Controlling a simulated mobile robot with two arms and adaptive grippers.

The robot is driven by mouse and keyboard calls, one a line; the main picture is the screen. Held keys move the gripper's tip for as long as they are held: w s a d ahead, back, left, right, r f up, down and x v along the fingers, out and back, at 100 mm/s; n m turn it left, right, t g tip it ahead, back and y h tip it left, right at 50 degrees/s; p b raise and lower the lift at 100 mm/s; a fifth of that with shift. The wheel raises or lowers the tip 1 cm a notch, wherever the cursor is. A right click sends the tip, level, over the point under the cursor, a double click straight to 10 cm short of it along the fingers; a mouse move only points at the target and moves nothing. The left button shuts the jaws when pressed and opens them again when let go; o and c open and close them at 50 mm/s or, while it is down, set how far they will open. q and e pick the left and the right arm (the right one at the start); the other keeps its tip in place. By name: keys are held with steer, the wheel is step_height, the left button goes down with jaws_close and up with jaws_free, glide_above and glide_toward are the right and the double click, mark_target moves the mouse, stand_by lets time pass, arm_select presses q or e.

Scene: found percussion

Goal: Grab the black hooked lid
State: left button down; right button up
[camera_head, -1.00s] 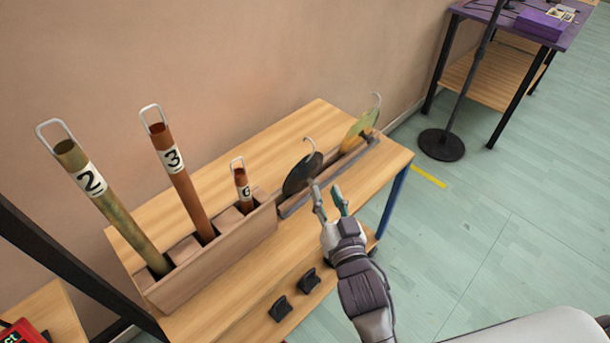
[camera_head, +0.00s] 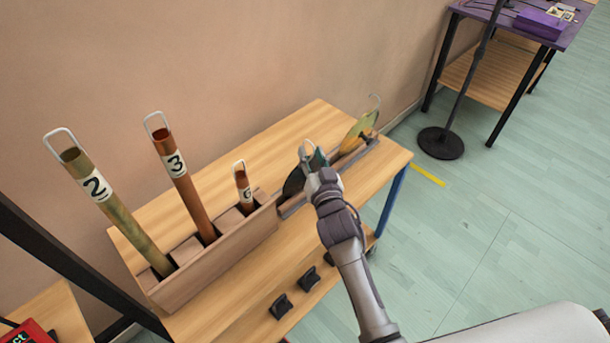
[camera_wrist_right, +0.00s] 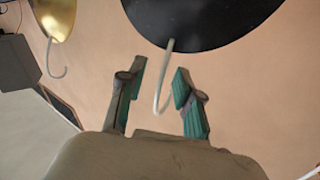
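The black hooked lid (camera_head: 293,184) stands in the slotted wooden rack on the wooden table, mostly hidden behind my right gripper (camera_head: 313,160) in the head view. In the right wrist view the lid (camera_wrist_right: 205,18) is a dark disc at the top, and its pale wire hook (camera_wrist_right: 163,85) reaches down between the two fingers. My right gripper (camera_wrist_right: 155,90) is open around the hook, with a gap visible between the fingers and the hook. My left gripper is not in view.
A gold hooked lid (camera_head: 359,131) stands in the rack to the right. Numbered tubes with wire handles (camera_head: 183,180) stand in a wooden holder (camera_head: 220,258) to the left. A wall rises behind.

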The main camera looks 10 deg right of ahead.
jaws_close()
steer(key=shift+r, duration=0.2)
stand_by(0.5)
